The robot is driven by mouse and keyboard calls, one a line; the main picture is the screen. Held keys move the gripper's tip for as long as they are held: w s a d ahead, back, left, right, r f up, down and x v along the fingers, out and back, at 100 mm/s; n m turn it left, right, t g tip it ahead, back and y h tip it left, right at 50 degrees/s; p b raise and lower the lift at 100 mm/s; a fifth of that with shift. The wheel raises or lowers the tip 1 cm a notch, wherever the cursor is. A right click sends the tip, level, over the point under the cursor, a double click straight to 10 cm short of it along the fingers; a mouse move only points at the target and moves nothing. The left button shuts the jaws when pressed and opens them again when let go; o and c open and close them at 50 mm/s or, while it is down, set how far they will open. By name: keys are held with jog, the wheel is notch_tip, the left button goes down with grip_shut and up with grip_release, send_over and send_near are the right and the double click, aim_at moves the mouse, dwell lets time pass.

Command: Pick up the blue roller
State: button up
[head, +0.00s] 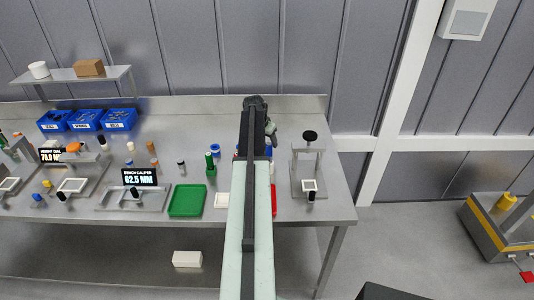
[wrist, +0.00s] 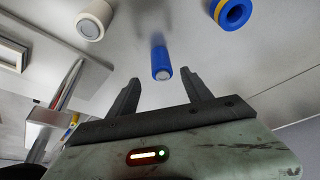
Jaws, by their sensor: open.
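The blue roller (wrist: 161,60) shows in the wrist view as a short blue cylinder with a pale end face. It lies just beyond and between the two dark fingertips of my gripper (wrist: 159,79). My gripper is open, with a gap on each side of the roller, and nothing is held. In the head view my arm reaches over the bench and hides the fingertips. I cannot pick out the roller for sure there.
In the wrist view a cream cylinder (wrist: 94,22) stands upper left and a blue and yellow ring (wrist: 220,14) upper right. The head view shows the metal bench (head: 335,205), a green tray (head: 187,200), a small stand (head: 308,170) right of my arm, and blue bins (head: 120,119).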

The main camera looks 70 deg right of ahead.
aim_at(268, 144)
jog(key=b+x, duration=0.4)
jog(key=x, duration=0.1)
jog(key=shift+w+a+f+b, duration=0.1)
jog(key=shift+w+f+b, duration=0.1)
jog(key=shift+w+b, duration=0.15)
jog(key=shift+s+r, duration=0.1)
jog(key=shift+r, duration=0.1)
grip_shut()
jog(key=shift+r+p, duration=0.15)
jog(key=shift+p, duration=0.2)
